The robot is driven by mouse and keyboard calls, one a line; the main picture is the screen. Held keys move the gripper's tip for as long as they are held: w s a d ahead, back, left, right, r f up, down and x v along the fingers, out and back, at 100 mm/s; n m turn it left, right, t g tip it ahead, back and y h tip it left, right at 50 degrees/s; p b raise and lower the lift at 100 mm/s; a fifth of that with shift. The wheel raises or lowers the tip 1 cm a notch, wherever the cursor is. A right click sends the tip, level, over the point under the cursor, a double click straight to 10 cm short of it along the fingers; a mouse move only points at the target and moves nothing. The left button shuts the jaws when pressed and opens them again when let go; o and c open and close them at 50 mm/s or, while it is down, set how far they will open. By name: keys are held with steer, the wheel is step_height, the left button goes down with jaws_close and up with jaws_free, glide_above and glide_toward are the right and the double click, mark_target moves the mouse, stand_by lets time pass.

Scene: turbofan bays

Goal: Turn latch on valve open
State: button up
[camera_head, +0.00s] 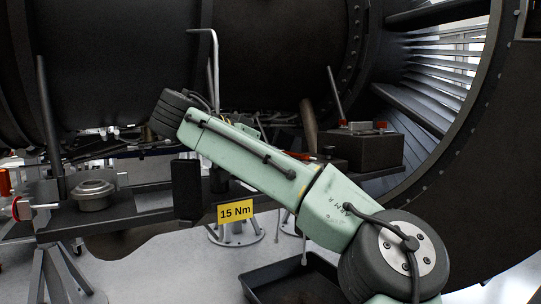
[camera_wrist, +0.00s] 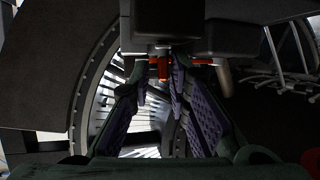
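In the wrist view, an orange-red latch-like piece (camera_wrist: 163,69) hangs below a dark block. It lies just beyond and between the tips of my gripper (camera_wrist: 160,86). The two fingers with purple pads are apart, with nothing visibly held between them. I cannot tell whether a fingertip touches the red piece. A second red part (camera_wrist: 203,61) runs to the right beside it. In the head view, my green arm spans the middle and my gripper cannot be made out. Red parts (camera_head: 381,124) show on a dark box (camera_head: 375,151) there. No valve body is clearly readable.
In the head view, a brown handle (camera_head: 309,126) stands by the box, and a yellow "15 Nm" tag (camera_head: 235,211) hangs below my arm. A round metal fitting (camera_head: 93,195) sits on the left beam. A black tray (camera_head: 285,282) is below. The fan casing (camera_head: 485,130) curves at right.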

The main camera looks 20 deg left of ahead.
steer(key=shift+o, duration=1)
steer(key=shift+a, duration=0.1)
steer(key=shift+r+n+y+p, duration=0.15)
steer(key=shift+n+y+p, duration=0.25)
steer(key=shift+p, duration=0.25)
